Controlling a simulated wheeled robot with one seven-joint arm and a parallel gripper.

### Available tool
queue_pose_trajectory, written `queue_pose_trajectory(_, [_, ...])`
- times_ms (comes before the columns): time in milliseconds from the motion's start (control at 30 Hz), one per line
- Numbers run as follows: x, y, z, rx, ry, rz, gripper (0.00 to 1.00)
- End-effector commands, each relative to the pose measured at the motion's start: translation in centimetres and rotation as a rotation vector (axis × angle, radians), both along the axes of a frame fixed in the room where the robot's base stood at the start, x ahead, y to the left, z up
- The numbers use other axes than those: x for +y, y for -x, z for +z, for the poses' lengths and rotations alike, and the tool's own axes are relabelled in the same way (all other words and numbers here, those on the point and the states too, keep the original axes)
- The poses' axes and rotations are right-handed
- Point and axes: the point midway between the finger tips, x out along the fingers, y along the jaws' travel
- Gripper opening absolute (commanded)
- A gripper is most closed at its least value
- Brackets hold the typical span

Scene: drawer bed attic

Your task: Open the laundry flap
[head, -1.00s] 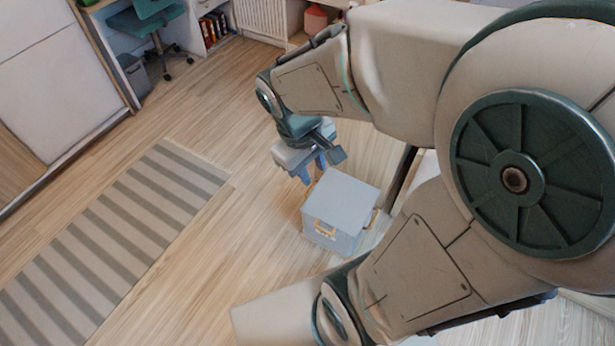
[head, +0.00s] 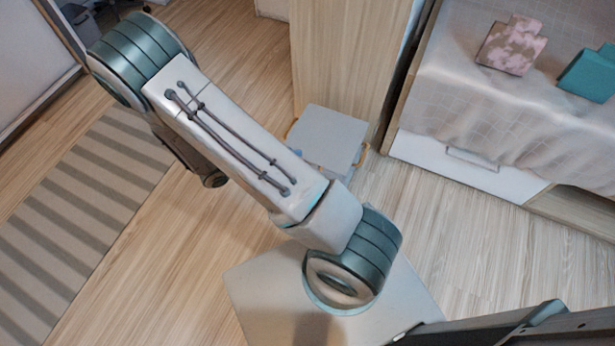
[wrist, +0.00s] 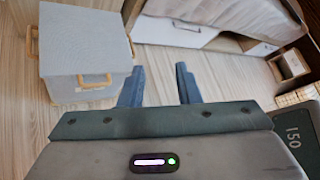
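A pale grey box with a flat closed top (head: 328,135) and tan handles stands on the floor beside a wooden panel in the head view. In the wrist view the same box (wrist: 85,45) is at the upper left. No part is plainly marked as a laundry flap, and I cannot tell whether the box's top is that flap. My gripper (wrist: 160,80) is open, its two blue fingers apart with only floor visible between them. It is to the right of the box in the wrist view, with no contact visible. In the head view my arm hides most of the gripper.
A bed with a white drawer front (head: 470,165) stands at the right, with a pink patterned item (head: 511,46) and a teal item (head: 590,74) on it. A wooden panel (head: 345,60) rises behind the box. A striped rug (head: 85,215) lies at the left. Floor between is open.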

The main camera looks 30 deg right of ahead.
Motion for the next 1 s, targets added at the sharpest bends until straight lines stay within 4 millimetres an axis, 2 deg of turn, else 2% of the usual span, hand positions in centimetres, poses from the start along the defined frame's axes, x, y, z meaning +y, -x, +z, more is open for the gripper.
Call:
queue_pose_trajectory(33, [0.1, -0.1, -3.5, 0.072, 0.045, 0.077, 0.3])
queue_pose_trajectory(100, [0.2, -0.4, -6.5, 0.163, 0.102, 0.18, 0.3])
queue_pose_trajectory(300, [0.4, -0.6, -15.5, 0.427, 0.269, 0.47, 0.3])
queue_pose_trajectory(400, [0.4, -0.5, -19.6, 0.548, 0.349, 0.599, 0.3])
queue_pose_trajectory(500, [0.4, -0.2, -22.8, 0.647, 0.413, 0.703, 0.3])
queue_pose_trajectory(600, [0.3, 0.0, -25.0, 0.717, 0.461, 0.777, 0.3])
queue_pose_trajectory(700, [0.2, 0.2, -26.2, 0.758, 0.489, 0.818, 0.3])
queue_pose_trajectory(867, [-0.4, -0.3, -26.9, 0.777, 0.502, 0.837, 0.3])
queue_pose_trajectory(1000, [-2.2, -1.5, -27.4, 0.777, 0.501, 0.833, 0.3])
